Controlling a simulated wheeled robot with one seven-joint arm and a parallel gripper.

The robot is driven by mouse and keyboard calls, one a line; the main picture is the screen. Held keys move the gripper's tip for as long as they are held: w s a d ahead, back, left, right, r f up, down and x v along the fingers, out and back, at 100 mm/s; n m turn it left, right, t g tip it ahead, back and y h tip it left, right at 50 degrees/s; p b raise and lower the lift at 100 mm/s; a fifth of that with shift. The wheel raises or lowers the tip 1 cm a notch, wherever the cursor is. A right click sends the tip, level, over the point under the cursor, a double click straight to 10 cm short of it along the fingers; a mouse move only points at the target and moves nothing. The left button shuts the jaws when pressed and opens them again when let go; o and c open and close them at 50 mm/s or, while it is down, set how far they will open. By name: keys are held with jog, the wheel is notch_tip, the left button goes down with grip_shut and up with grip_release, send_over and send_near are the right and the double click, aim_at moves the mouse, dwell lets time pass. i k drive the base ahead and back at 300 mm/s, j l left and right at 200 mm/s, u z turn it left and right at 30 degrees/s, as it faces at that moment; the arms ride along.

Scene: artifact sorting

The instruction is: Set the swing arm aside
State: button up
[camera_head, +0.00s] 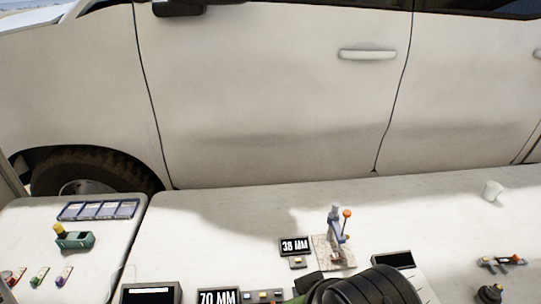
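A small grey-blue upright piece with an orange ball at its top (337,226) stands on a speckled square plate (322,250) on the white table. It looks like the swing arm, but I cannot be sure. Another small piece with an orange end (515,259) lies at the right of the table. A black rounded part, seemingly of my arm, covers the bottom middle, just in front of the speckled plate. My gripper's fingertips do not show, so their state and anything in them are hidden.
Left of the plate is a "38 MM" display (294,246); a "70 MM" display (218,297) stands at the bottom. A green piece (74,240) and a blue sectioned tray (66,212) are on the left table. A white car (270,90) is behind.

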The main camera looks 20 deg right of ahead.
aim_at(334, 223)
jog(key=l+u, duration=0.15)
jog(key=u, duration=0.25)
jog(key=k+l+u, duration=0.1)
jog(key=u, duration=0.3)
jog(key=l+u, duration=0.1)
jog(key=u, duration=0.25)
jog(key=k+l+u, duration=0.1)
jog(key=u, duration=0.3)
